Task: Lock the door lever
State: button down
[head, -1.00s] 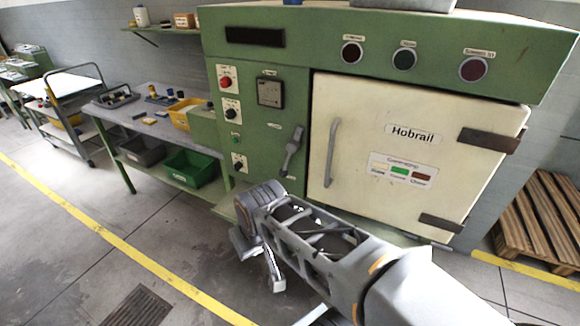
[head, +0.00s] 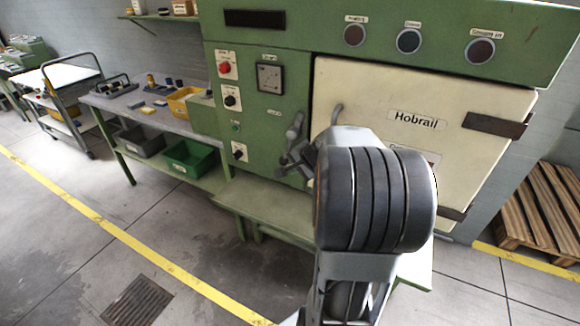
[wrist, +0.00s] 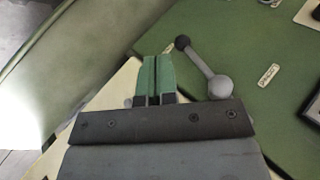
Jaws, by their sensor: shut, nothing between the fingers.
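The door lever (head: 295,128) is a grey rod on the green front panel, left of the cream door (head: 365,88). Its upper part leans slightly right; its lower part is hidden behind my gripper. In the wrist view the lever (wrist: 202,65) runs from a dark knob to a larger grey ball. My gripper (head: 288,162) is at the lever's lower part in the head view. In the wrist view my gripper (wrist: 153,75) has its green fingers together and empty, just beside the lever; contact cannot be told. The door looks shut, partly hidden by my arm.
The panel has a red button (head: 225,68), knobs and a gauge (head: 269,78). The door handle (head: 336,113) is right of the lever. A green ledge (head: 270,205) lies below. A bench with bins (head: 190,158) stands left, a pallet (head: 540,205) right.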

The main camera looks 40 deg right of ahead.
jog(key=d+f+m+h, duration=0.1)
jog(key=d+m, duration=0.1)
jog(key=d, duration=0.4)
jog(key=shift+m+t, duration=0.3)
jog(key=shift+m, duration=0.1)
jog(key=w+r+p+x, duration=0.1)
jog(key=w+r+x, duration=0.1)
jog(key=x, duration=1.1)
jog(key=shift+a+f, duration=0.1)
